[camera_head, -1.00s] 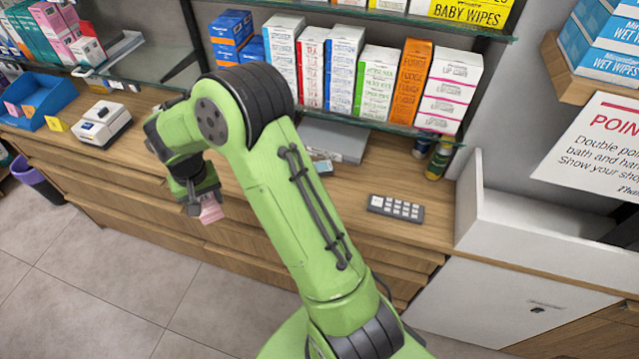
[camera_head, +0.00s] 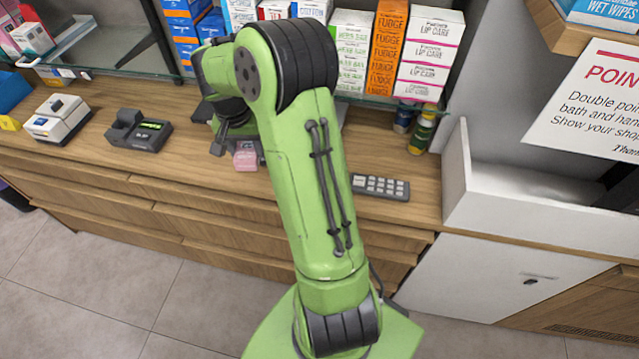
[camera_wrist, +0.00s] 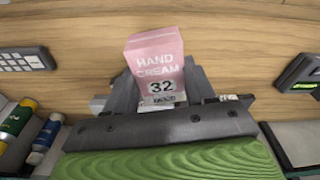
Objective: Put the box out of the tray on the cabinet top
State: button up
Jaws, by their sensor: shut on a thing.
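A pink box marked "HAND CREAM 32" (camera_wrist: 155,60) is held between the fingers of my gripper (camera_wrist: 160,100) in the wrist view. The box also shows in the head view (camera_head: 245,156), over the wooden cabinet top (camera_head: 105,150). My gripper (camera_head: 232,140) is shut on it there, partly hidden behind my arm. I cannot tell whether the box touches the wood. A blue tray (camera_head: 12,90) is cut off at the left edge of the head view, far from the box.
A black device with a display (camera_head: 139,131) and a white device (camera_head: 57,118) stand left of my gripper. A grey keypad (camera_head: 380,187) lies to the right. A glass shelf of boxes runs behind. Bare wood lies between the black device and my gripper.

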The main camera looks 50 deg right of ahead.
jog(key=s+d+f+m+b, duration=0.1)
jog(key=s+d+m+b, duration=0.3)
jog(key=s+d+m, duration=0.55)
jog(key=s+f+n, duration=0.1)
jog(key=f, duration=0.2)
jog(key=d+f+b, duration=0.1)
jog(key=f, duration=0.2)
jog(key=s+d+f+n+b, duration=0.1)
jog(key=f, duration=0.3)
jog(key=shift+s+d+n+g, duration=0.15)
jog(key=shift+s+n+g, duration=0.15)
jog(key=shift+n+g, duration=0.1)
jog(key=shift+b, duration=0.3)
jog(key=o, duration=1)
jog(key=shift+f, duration=0.1)
jog(key=shift+o, duration=0.2)
